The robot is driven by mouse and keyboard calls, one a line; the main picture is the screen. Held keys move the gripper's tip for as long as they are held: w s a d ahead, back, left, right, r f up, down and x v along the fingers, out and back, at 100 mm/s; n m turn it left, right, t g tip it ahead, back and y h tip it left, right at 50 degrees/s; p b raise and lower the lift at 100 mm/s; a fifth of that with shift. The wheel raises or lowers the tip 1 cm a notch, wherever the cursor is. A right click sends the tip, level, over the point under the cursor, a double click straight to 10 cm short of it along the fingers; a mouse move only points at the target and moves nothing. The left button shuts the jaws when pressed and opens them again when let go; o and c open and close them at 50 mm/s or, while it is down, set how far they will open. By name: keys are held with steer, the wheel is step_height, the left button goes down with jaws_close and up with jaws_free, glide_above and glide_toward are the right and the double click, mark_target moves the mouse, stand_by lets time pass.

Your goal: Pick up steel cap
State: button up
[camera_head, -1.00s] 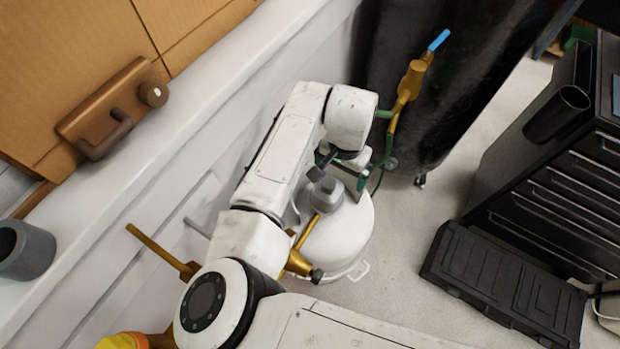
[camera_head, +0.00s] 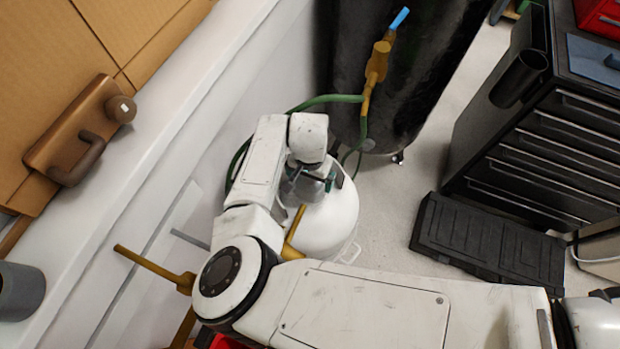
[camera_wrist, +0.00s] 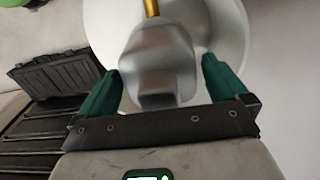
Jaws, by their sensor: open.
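The steel cap (camera_wrist: 158,50) is a smooth grey metal piece with a blocky end. It shows large in the wrist view, between the two green fingers of my gripper (camera_wrist: 160,78). My gripper is open, with one finger on each side of the cap and a gap visible at least on the right. In the head view the steel cap (camera_head: 306,190) sits at the top of a white rounded tank (camera_head: 338,222). There my gripper (camera_head: 312,180) is right at the cap, and my wrist partly hides both.
A brass rod (camera_head: 293,232) runs by the cap and tank. A green hose (camera_head: 330,99) curves behind my arm to a brass fitting (camera_head: 375,68) on a dark cylinder (camera_head: 435,60). A black case (camera_head: 480,240) lies right, beside a black drawer cabinet (camera_head: 560,150).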

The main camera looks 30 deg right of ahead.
steer(key=shift+f, duration=0.4)
steer(key=c, duration=1)
